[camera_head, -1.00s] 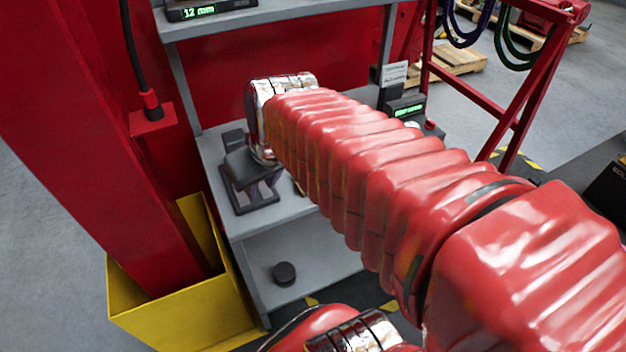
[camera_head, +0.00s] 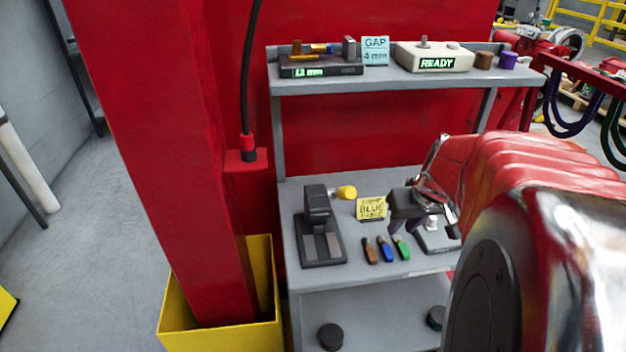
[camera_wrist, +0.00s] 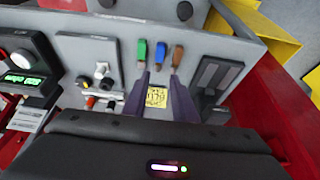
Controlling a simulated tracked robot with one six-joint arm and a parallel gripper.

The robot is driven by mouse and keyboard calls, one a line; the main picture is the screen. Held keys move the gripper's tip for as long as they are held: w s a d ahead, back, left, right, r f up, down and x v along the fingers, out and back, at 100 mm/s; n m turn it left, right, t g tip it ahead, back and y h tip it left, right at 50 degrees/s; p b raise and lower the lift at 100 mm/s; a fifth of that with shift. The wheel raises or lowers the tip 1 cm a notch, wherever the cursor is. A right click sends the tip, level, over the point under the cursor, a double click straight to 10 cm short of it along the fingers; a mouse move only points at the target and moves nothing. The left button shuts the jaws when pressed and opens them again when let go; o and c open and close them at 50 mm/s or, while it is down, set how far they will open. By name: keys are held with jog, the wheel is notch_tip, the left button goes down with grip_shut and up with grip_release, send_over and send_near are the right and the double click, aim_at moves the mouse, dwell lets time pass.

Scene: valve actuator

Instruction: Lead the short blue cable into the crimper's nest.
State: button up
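The short blue cable (camera_head: 386,249) lies on the middle shelf between a brown cable (camera_head: 370,251) and a green cable (camera_head: 401,247). The blue cable also shows in the wrist view (camera_wrist: 160,53). The dark device at the shelf's left, seemingly the crimper (camera_head: 320,232), has an upright head over a grooved base; part of it shows in the wrist view (camera_wrist: 210,78). My gripper (camera_head: 408,218) is above the shelf near the cables. In the wrist view its fingers (camera_wrist: 158,80) stand apart with nothing between them, pointing toward the blue cable.
A yellow note reading BLUE (camera_head: 371,209) and a yellow cylinder (camera_head: 346,192) are behind the cables. A grey panel with knobs (camera_wrist: 98,70) lies beside them. An upper shelf (camera_head: 385,83) overhangs.

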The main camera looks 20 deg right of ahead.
jog(key=shift+f, duration=0.1)
send_near(386, 247)
jog(key=x, duration=0.2)
jog(key=shift+w+a+f, duration=0.15)
jog(key=shift+f, duration=0.15)
jog(key=shift+w+f, duration=0.1)
jog(key=shift+f, duration=0.05)
jog(key=shift+d+x, duration=0.1)
jog(key=shift+x, duration=1.2)
jog(key=shift+d+x, duration=0.15)
jog(key=shift+x, duration=1.15)
jog(key=shift+c, duration=0.5)
grip_shut()
